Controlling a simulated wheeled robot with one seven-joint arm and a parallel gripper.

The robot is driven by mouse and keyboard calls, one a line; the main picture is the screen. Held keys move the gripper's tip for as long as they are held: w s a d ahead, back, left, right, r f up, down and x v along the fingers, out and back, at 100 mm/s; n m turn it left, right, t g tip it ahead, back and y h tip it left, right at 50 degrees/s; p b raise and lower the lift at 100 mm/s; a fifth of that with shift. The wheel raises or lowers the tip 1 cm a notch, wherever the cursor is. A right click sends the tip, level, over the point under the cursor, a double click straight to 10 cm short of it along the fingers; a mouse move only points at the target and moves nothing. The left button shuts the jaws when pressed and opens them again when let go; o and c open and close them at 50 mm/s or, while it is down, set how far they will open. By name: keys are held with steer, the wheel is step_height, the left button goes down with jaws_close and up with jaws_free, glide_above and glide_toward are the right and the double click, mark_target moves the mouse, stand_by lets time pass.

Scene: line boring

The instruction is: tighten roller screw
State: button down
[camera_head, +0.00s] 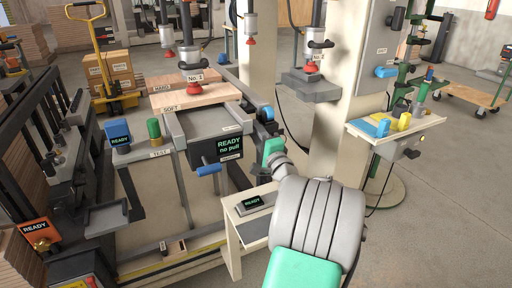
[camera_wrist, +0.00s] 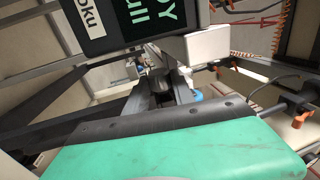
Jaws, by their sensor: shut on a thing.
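My gripper (camera_wrist: 162,92) is dark and reaches away from the green part of my arm in the wrist view. In the head view my gripper (camera_head: 263,134) is mostly hidden behind my own wrist, at the right side of the feed unit. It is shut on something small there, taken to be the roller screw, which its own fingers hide. A blue round part (camera_head: 268,113) shows just past my gripper, and a blue patch (camera_wrist: 196,95) shows beside the fingertips. The unit's dark display (camera_head: 229,146) reads "READY no pull". I cannot read the screw's turn.
A blue handle (camera_head: 208,169) sticks out below the display. A small white stand (camera_head: 235,239) with a "READY" screen is beside my arm. A boring head (camera_head: 191,72) marked No.1 hangs over a wooden board (camera_head: 196,96). A side tray (camera_head: 408,128) and pillar stand at right.

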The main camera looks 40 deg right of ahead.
steer(key=shift+f+t+b, duration=0.15)
steer(key=shift+t+b, duration=0.15)
steer(key=shift+b, duration=0.2)
steer(key=c, duration=1.1)
jaws_free()
steer(key=shift+o, duration=0.2)
steer(key=shift+s, duration=0.1)
steer(key=v, duration=0.7)
steer(key=shift+s+a, duration=0.2)
steer(key=shift+s, duration=0.1)
